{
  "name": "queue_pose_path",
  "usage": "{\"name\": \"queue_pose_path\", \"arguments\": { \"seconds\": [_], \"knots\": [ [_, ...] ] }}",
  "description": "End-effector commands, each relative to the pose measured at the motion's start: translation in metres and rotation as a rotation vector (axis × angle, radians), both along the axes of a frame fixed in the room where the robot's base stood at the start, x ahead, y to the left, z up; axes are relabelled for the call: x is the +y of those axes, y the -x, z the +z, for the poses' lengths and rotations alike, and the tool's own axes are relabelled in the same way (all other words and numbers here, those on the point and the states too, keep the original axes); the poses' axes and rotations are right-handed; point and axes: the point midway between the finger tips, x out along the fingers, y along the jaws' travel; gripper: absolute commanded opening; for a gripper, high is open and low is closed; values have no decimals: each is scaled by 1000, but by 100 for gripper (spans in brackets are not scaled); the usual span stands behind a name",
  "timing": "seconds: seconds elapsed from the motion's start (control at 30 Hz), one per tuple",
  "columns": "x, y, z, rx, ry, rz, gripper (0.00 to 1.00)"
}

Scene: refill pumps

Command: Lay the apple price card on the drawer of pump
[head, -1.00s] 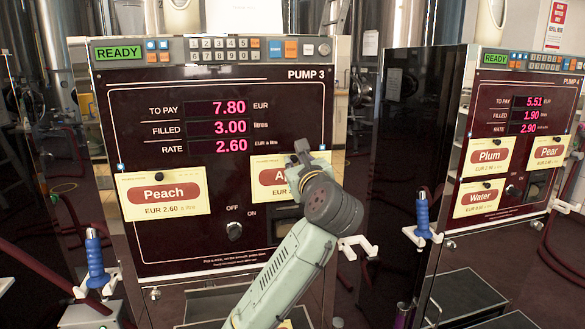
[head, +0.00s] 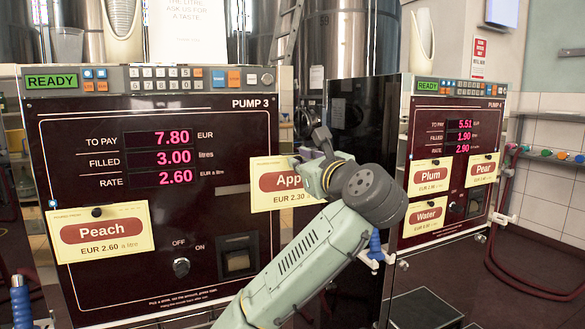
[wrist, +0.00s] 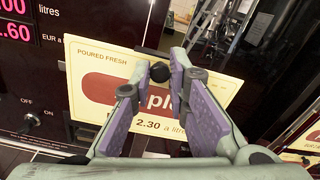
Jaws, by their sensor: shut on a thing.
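The apple price card (head: 279,204) is pale yellow with a brown-red name label and "EUR 2.30". My gripper (head: 314,150) is shut on it near its top edge, at the dark round knob. In the wrist view the card (wrist: 85,98) is upright and slightly tilted, with my gripper's fingers (wrist: 160,72) on both sides of the knob. The fingers cover part of the name. The card overlaps the right edge of pump 3's dark front (head: 130,240) in the head view. I cannot make out a drawer for certain.
Pump 4 (head: 460,130), at right, carries plum (head: 432,177), pear (head: 483,168) and water (head: 424,215) cards.

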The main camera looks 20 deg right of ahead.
Motion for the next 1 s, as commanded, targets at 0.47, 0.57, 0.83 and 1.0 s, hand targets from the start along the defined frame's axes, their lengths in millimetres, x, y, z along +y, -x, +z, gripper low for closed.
{"name": "queue_pose_path", "arguments": {
  "seconds": [0.47,0.57,0.83,1.0],
  "knots": [
    [0,7,1,-2,0,-1,0],
    [0,14,1,-2,0,-1,0],
    [0,30,0,-1,0,-1,0],
    [0,40,1,-2,0,-1,0]
  ]
}}
